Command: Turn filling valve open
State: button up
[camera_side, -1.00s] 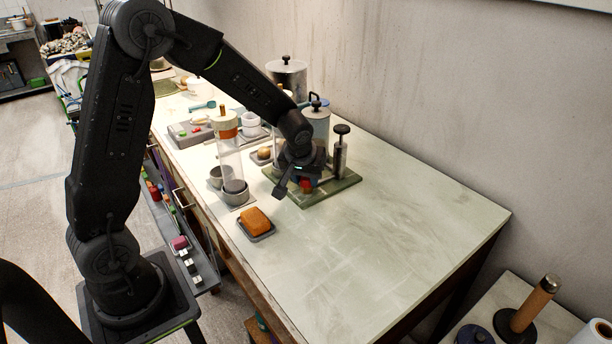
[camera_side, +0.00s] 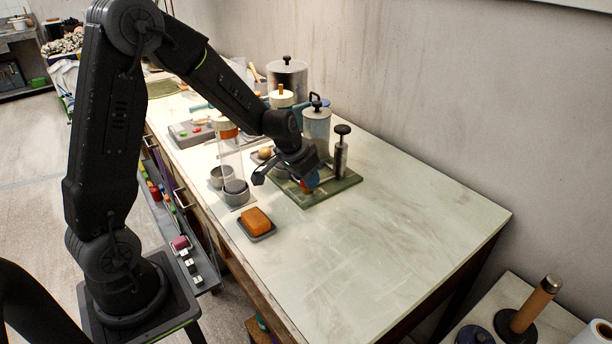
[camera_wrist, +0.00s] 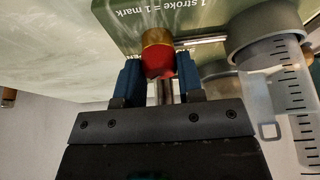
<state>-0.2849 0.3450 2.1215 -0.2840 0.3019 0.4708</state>
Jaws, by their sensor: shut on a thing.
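The filling valve shows in the wrist view as a red knob (camera_wrist: 160,65) with a brass-coloured end, beside a metal pipe on the green base plate (camera_wrist: 120,15). My gripper (camera_wrist: 160,78) has its two blue fingers on either side of the red knob and is shut on it. In the side view my gripper (camera_side: 308,186) is low and tilted over the green base plate (camera_side: 335,192), and only a little of the red shows. A grey lidded canister (camera_side: 316,125) and a black-topped metal pump (camera_side: 341,155) stand on the plate behind it.
A clear graduated cylinder (camera_wrist: 290,100) is close on the right in the wrist view. An orange block (camera_side: 256,220) on a dark tray, a clear tube (camera_side: 231,155) and grey cups (camera_side: 236,190) stand left of the plate. The table's right side is clear.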

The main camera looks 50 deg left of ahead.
jog(key=shift+m, duration=0.5)
jog(key=o, duration=0.9)
jog(key=shift+r, duration=0.1)
jog(key=v, duration=1.3)
jog(key=shift+a+r, duration=0.25)
jog(key=shift+r, duration=0.05)
